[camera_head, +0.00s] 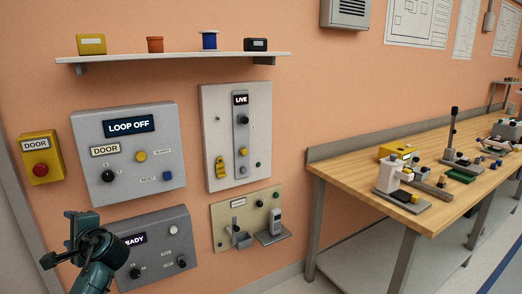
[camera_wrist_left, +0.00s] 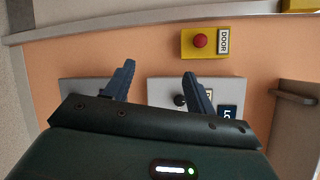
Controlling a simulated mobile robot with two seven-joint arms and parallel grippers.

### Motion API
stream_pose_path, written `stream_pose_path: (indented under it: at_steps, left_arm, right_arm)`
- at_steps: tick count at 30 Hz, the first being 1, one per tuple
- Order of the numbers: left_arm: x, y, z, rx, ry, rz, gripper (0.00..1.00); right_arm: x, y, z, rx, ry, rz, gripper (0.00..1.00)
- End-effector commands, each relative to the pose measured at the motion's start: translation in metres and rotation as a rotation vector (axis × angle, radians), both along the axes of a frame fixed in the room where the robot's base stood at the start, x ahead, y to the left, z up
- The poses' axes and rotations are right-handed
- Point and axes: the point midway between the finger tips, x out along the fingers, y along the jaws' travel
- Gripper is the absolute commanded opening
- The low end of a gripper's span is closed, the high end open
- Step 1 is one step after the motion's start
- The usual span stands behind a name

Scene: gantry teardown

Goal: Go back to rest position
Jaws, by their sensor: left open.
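My left gripper (camera_head: 74,238) is low at the left in the head view, in front of the wall and partly over the lower grey panel (camera_head: 170,222). In the left wrist view its two dark fingers (camera_wrist_left: 158,82) stand apart with nothing between them. That view shows orange wall and parts of grey panels beyond the fingers. A yellow DOOR box (camera_head: 41,158) with a red button is on the wall above the gripper; it also shows in the left wrist view (camera_wrist_left: 186,53). My right gripper is not in view.
A grey LOOP OFF panel (camera_head: 148,180), a tall LIVE panel (camera_head: 222,180) and a beige panel (camera_head: 225,215) hang on the wall. A shelf (camera_head: 180,57) with several small items is above. A wooden bench (camera_head: 345,170) with equipment stands at the right.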

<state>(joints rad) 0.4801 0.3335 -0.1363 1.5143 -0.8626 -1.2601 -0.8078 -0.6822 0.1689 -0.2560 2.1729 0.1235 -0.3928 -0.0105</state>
Motion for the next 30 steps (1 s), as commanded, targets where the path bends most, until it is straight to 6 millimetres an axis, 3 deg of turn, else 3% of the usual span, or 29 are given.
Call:
stream_pose_path:
  at_steps: [3,5,9,14,23,30]
  left_arm:
    - [0.005,0.036,0.006,-0.009,0.058,0.080,0.56]
    - [0.011,0.043,0.000,-0.040,0.053,0.078,0.56]
    - [0.050,0.009,-0.016,-0.283,-0.180,-0.125,0.56]
    - [0.084,-0.033,-0.016,-0.594,-0.436,-0.302,0.56]
    - [0.117,-0.104,0.025,-1.268,-0.925,-0.540,0.56]
    - [0.066,-0.154,-0.062,-1.364,-0.805,-0.518,0.56]
  right_arm:
    - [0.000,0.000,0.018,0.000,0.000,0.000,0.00]
    - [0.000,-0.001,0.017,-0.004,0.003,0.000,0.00]
    - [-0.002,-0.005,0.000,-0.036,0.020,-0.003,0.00]
    - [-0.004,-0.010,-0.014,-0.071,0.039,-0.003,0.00]
    - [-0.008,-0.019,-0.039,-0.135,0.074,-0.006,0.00]
    - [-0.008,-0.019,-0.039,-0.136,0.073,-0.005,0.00]
